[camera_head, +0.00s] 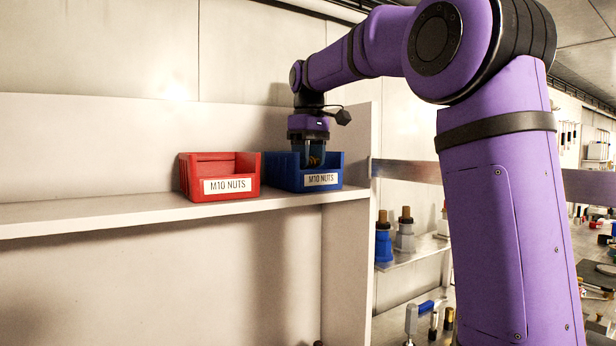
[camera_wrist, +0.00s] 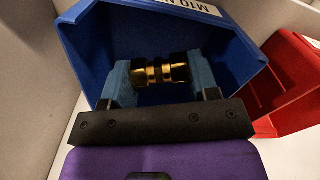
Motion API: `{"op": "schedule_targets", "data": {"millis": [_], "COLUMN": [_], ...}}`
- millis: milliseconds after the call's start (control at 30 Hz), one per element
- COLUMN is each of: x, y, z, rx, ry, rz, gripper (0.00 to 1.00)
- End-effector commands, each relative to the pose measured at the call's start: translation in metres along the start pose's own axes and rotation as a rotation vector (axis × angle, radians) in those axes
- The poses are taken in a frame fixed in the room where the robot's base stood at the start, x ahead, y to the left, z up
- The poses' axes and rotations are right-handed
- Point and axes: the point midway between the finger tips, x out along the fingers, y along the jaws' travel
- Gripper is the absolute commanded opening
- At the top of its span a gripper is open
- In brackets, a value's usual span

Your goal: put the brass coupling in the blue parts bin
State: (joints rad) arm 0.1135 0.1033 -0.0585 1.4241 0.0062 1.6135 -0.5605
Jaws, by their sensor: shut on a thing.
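The blue parts bin (camera_head: 322,180), labelled M10 NUTS, stands on the shelf near its right end. It fills the upper middle of the wrist view (camera_wrist: 225,60). My gripper (camera_head: 313,160) points down into the bin's opening. In the wrist view my gripper (camera_wrist: 158,78) is shut on the brass coupling (camera_wrist: 158,73), which lies crosswise between the two blue fingers. In the head view the coupling (camera_head: 315,159) shows only as a small brassy patch. I cannot tell whether it touches the bin's floor.
A red bin (camera_head: 219,177), also labelled M10 NUTS, stands just left of the blue bin. The pale shelf (camera_head: 100,212) is bare farther left. An upright panel (camera_head: 357,130) closes the shelf's right end. Lower right, another shelf (camera_head: 410,252) holds blue and grey fittings.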

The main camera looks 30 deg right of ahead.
Motion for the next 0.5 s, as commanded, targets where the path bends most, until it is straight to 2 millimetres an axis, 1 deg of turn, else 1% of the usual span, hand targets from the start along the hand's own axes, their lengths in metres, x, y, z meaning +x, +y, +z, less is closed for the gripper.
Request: {"op": "schedule_targets", "data": {"millis": [233, 333, 500], "x": [0.033, 0.039, 0.04], "y": [0.0, 0.0, 0.0], "z": [0.0, 0.0, 0.0], "rx": [0.0, 0.0, 0.0], "ry": [-0.002, -0.002, 0.0], "rz": [-0.001, -0.001, 0.0], "gripper": [0.3, 0.3, 0.3]}}
